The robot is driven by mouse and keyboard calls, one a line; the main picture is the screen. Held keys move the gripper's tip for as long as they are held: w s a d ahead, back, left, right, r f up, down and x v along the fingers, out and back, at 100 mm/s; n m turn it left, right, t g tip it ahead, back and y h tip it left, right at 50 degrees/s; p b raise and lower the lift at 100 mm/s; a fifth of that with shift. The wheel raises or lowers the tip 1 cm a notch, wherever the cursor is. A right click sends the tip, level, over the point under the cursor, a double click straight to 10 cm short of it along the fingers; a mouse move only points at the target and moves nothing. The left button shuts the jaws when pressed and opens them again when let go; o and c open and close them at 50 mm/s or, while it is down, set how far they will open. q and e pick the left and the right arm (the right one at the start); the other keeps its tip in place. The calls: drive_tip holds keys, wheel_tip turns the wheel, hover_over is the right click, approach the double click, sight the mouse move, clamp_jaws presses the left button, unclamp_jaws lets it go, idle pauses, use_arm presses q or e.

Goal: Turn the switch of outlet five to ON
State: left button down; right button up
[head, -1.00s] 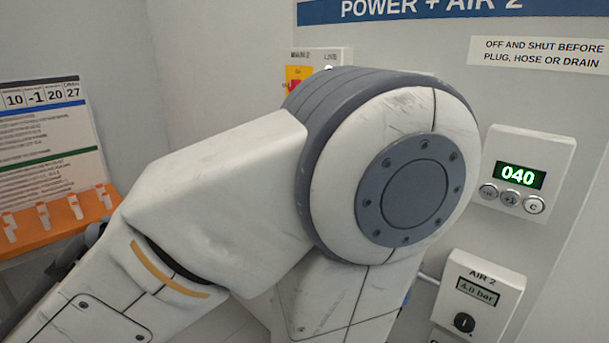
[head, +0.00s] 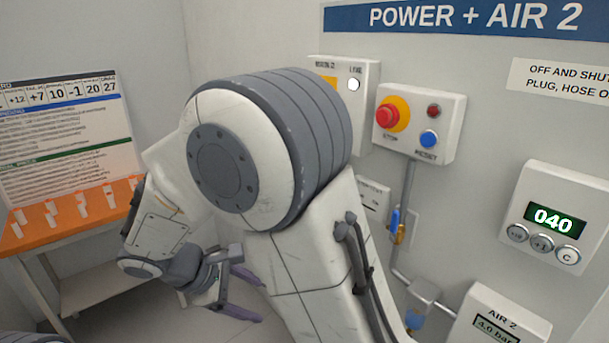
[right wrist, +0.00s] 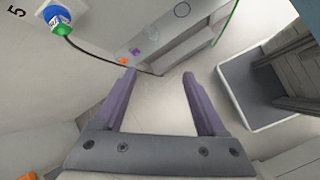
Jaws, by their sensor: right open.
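A 5 mark (right wrist: 16,12) shows at the top left of the right wrist view. Beside it is a blue outlet fitting (right wrist: 57,15) with a green part (right wrist: 63,28) and a black cable running from it. I cannot make out a switch or its position there. My right gripper (head: 262,301) is open and empty, low in the head view; in the right wrist view (right wrist: 158,76) its purple fingers stand apart, clear of the fitting. Outlet five cannot be identified in the head view. My left gripper is not in view.
The POWER + AIR 2 wall holds a stop and reset box (head: 447,124), a counter reading 040 (head: 553,219) and an air box (head: 497,318). An orange-topped bench (head: 60,232) is at left.

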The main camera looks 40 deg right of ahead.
drive_tip(key=w+d+r+n+t+h+p, duration=0.1)
drive_tip(key=w+d+r+n+h+p, duration=0.15)
drive_tip(key=w+d, duration=0.35)
drive_tip(key=w+d+r+n+h+p, duration=0.1)
drive_tip(key=w+d+h+p, duration=0.1)
drive_tip(key=w+d+h, duration=0.35)
drive_tip(key=w+d+r+n+t+h+p, duration=0.1)
drive_tip(key=w+d+n+h+p, duration=0.1)
drive_tip(key=w+d, duration=0.55)
drive_tip(key=d+p, duration=0.4)
drive_tip(key=d, duration=0.6)
drive_tip(key=shift+w+d+r+h, duration=0.15)
drive_tip(key=shift+w+d+h, duration=0.15)
drive_tip(key=shift+w+d, duration=0.05)
clamp_jaws()
drive_tip(key=m+b, duration=0.4)
drive_tip(key=b, duration=0.5)
drive_tip(key=f+m+b, duration=0.1)
drive_tip(key=m+b, duration=0.4)
drive_tip(key=b, duration=0.5)
drive_tip(key=shift+s+f, duration=0.1)
drive_tip(key=shift+f, duration=0.05)
drive_tip(key=shift+r+m+b, duration=0.25)
drive_tip(key=shift+m+b, duration=2.05)
drive_tip(key=shift+b, duration=2.35)
drive_tip(key=shift+r+m+b, duration=0.2)
drive_tip(key=shift+m+b, duration=2.05)
drive_tip(key=shift+b, duration=2.4)
